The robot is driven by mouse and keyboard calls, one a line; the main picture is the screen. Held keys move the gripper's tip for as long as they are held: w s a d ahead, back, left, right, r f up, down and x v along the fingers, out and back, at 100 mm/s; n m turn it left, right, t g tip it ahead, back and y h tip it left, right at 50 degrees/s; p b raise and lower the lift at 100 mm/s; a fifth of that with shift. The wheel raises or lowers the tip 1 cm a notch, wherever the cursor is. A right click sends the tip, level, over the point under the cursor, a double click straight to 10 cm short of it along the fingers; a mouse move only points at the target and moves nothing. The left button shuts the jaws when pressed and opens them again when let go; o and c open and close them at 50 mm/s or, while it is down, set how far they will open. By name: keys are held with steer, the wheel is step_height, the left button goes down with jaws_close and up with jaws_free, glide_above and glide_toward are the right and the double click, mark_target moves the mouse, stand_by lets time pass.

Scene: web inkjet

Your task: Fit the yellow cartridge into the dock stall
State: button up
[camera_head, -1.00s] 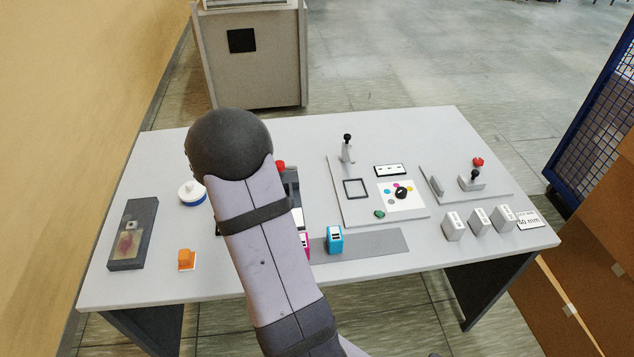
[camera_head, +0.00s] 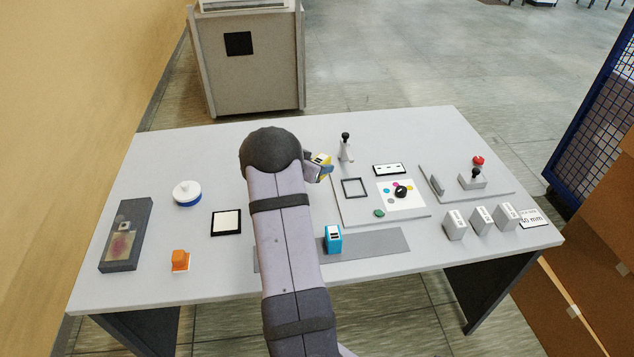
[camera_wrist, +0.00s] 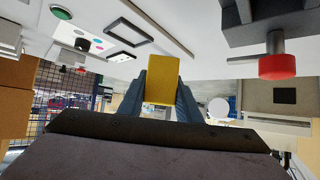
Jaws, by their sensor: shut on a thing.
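The yellow cartridge (camera_head: 321,158) is held up over the table, just right of my arm's dark round joint. My gripper (camera_head: 318,169) is shut on it; only part of the jaws shows past the arm. In the wrist view the yellow cartridge (camera_wrist: 161,87) sits between the two blue-grey fingers of my gripper (camera_wrist: 161,95), apart from other things. A dark fixture (camera_wrist: 258,22) with a red knob (camera_wrist: 277,64) shows at upper right there; my arm hides it in the head view. I cannot tell for sure which part is the dock stall.
A cyan cartridge (camera_head: 333,239) stands on a grey strip (camera_head: 375,243) near the front. A board (camera_head: 352,213) with a black frame (camera_head: 354,188), a lever (camera_head: 346,147) and a colour-dot card (camera_head: 412,201) lies right of my gripper. Several grey blocks stand farther right.

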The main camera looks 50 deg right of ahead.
mark_target(320, 196)
steer(key=shift+f+p, duration=0.45)
steer(key=shift+f, duration=4.25)
steer(key=shift+f, duration=0.2)
steer(key=o, duration=1.1)
steer(key=shift+w+a+r, duration=0.1)
steer(key=shift+a+r, duration=0.1)
steer(key=shift+r, duration=0.1)
steer(key=b+v, duration=0.1)
steer(key=v, duration=1)
steer(key=shift+a+r, duration=0.2)
steer(key=shift+a, duration=0.05)
